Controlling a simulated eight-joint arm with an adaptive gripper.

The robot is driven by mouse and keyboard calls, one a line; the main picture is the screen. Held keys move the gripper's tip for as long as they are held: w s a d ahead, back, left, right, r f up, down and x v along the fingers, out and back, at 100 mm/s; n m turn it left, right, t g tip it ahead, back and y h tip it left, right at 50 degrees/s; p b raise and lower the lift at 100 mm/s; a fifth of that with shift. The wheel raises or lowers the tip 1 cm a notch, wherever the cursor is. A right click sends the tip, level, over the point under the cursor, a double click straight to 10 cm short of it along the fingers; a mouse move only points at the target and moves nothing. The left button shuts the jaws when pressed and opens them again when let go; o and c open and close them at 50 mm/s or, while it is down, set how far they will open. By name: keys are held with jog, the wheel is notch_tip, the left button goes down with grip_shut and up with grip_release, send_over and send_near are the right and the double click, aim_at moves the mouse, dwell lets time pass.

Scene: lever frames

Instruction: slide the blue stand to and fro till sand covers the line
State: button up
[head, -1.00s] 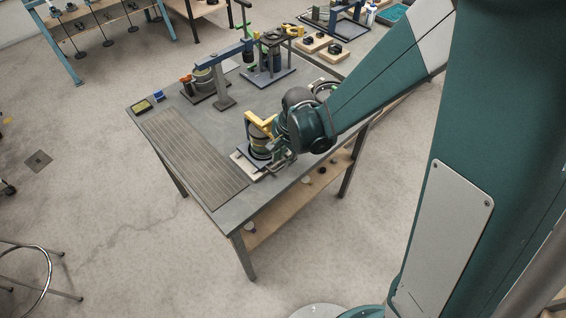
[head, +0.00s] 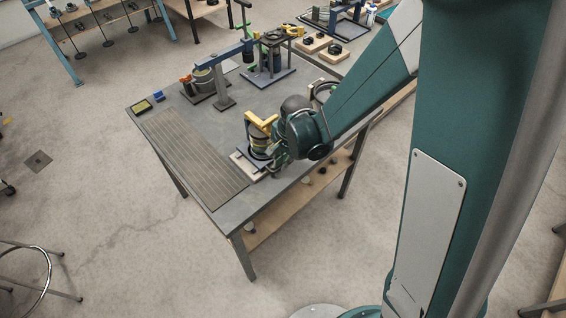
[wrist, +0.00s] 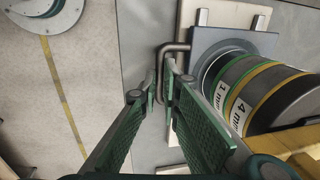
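The blue stand (wrist: 268,43) is a flat blue-grey plate on a pale base. In the head view it (head: 252,163) lies near the table's front right edge. It bears a round stack (wrist: 255,90) with green and yellow bands marked "1 mm" and "4 mm". A bent grey handle (wrist: 160,57) sticks out from the stand's left side in the wrist view. My gripper (wrist: 160,75) has its two fingertips on either side of this handle, very close to it. Whether they press on it I cannot tell. No sand or line can be made out.
A yellow bracket (head: 260,119) reaches over the stack. A ribbed mat (head: 190,152) covers the table's left front part.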

grip_shut()
jog(key=shift+w+d+b, duration=1)
jog(key=shift+w+d, duration=2)
jog(key=o, duration=0.7)
grip_release()
jog(key=shift+w+d, duration=0.1)
jog(key=shift+r, duration=0.15)
jog(key=shift+s+d+r, duration=0.25)
jog(key=shift+s+r, duration=0.05)
jog(key=shift+r, duration=1.6)
jog(key=shift+s+d+r, duration=0.2)
jog(key=shift+s+r, duration=0.05)
jog(key=shift+r, duration=1.7)
jog(key=shift+s+d+r, duration=0.25)
jog(key=shift+s+r, duration=0.05)
jog(key=shift+r, duration=1.6)
